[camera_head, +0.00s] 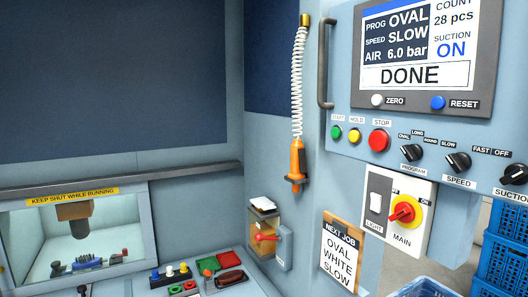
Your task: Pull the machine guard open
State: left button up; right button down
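The machine guard (152,225) is at the lower left, a pale frame around a clear window under a yellow label (72,197) reading "KEEP SHUT WHILE RUNNING". It looks shut, though its lower part is cut off by the picture edge. Through the window I see a brown and dark machine head (75,211) above a small blue and grey fixture (90,262). No guard handle is clearly visible. Neither of my grippers is in view.
A dark ledge (120,178) runs above the guard. A control panel (440,130) with a screen reading "DONE" fills the right. An orange tool (297,165) hangs on a coiled hose. Buttons and small coloured items (178,275) sit beside the guard. Blue crates (505,245) stand lower right.

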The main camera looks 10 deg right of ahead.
aim_at(9, 288)
jog(key=j+u, duration=0.1)
jog(key=j, duration=0.45)
jog(key=i+j+u, duration=0.15)
jog(key=j, duration=0.35)
jog(key=j+u, duration=0.1)
jog(key=j, duration=0.4)
